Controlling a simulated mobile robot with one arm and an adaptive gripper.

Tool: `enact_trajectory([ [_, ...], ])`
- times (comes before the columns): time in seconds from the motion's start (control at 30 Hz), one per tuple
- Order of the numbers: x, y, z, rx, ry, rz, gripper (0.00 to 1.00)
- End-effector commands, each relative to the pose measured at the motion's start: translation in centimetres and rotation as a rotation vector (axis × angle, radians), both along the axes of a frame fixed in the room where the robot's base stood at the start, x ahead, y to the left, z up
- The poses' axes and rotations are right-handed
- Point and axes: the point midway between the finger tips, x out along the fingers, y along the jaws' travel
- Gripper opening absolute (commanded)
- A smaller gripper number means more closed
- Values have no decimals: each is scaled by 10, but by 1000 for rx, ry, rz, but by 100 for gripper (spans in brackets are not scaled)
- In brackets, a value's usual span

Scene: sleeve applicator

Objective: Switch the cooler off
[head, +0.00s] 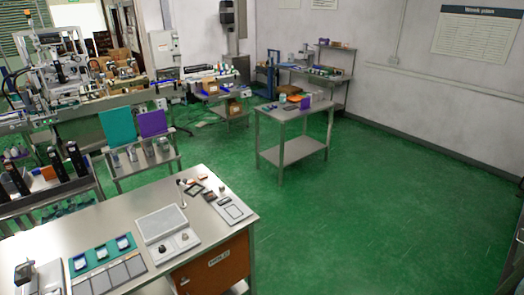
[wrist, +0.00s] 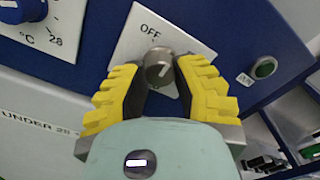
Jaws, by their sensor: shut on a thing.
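In the wrist view, a grey metal rotary knob (wrist: 158,68) sits on a white plate (wrist: 128,42) marked OFF on a dark blue panel. My gripper (wrist: 159,76) has its yellow-edged fingers on both sides of the knob and is shut on it. The light line on the knob's face is tilted, and its lower part is close to the gripper. The OFF label is above and to the left of the knob. The head view does not show my gripper, and I cannot pick out this panel there.
In the wrist view, a blue dial (wrist: 22,10) with a °C scale is at upper left. Shelves with small items are at lower right. The head view shows a steel bench (head: 100,225), a table (head: 296,110) and open green floor.

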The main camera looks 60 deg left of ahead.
Motion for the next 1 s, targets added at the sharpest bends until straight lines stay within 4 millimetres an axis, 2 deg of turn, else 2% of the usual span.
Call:
enact_trajectory([
  [0.1, 0, -1, 5, -12, 111, 2, 0],
  [0.6, 2, -1, 3, -46, 553, 5, 0],
  [1.0, 2, 0, 0, -59, 750, 7, 0],
])
